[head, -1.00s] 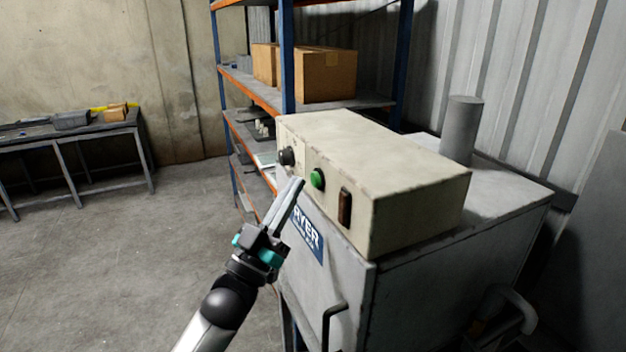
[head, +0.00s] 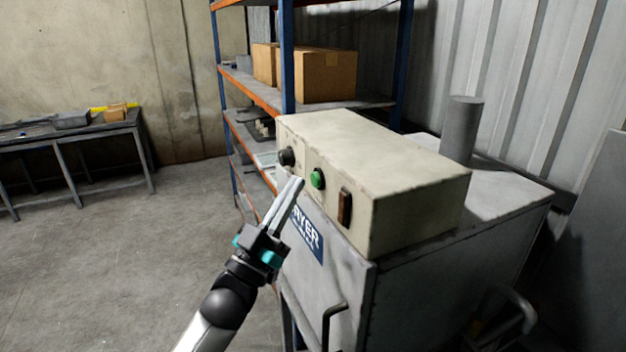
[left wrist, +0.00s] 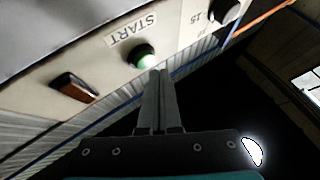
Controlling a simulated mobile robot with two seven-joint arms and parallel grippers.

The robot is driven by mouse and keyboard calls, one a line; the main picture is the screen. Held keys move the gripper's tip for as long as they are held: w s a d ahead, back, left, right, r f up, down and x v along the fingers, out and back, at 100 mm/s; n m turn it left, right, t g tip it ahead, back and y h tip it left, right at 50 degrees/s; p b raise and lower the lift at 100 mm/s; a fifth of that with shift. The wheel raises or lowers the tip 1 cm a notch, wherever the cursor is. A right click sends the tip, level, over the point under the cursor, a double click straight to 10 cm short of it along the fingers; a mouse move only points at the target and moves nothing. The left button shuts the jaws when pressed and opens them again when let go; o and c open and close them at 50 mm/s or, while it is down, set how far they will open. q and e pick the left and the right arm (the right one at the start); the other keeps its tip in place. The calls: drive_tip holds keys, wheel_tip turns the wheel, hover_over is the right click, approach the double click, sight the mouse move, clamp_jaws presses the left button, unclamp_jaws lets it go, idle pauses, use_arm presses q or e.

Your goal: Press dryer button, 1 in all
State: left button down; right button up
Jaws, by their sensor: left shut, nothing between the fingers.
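The dryer (head: 345,290) is a grey cabinet with a beige control box (head: 400,195) on top. A green round button (head: 318,178) sits on the front of the box. In the left wrist view the green button (left wrist: 141,56) is beside a START label. My left gripper (head: 296,183) is shut and empty, its fingertips close to the button on its left side in the head view. In the left wrist view the fingertips (left wrist: 158,74) appear just below the button; I cannot tell whether they touch it. My right gripper is not in view.
A black knob (head: 287,157) and a dark rocker switch (head: 345,208) flank the button. A door handle (head: 331,325) sticks out below. A shelf rack with cardboard boxes (head: 327,76) stands behind. Open floor (head: 130,250) lies to the left, with a workbench (head: 75,135) beyond.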

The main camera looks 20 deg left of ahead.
use_arm(q)
drive_tip(key=shift+w+d, duration=0.1)
drive_tip(key=shift+w, duration=0.05)
idle(0.3)
drive_tip(key=shift+w+d, duration=0.2)
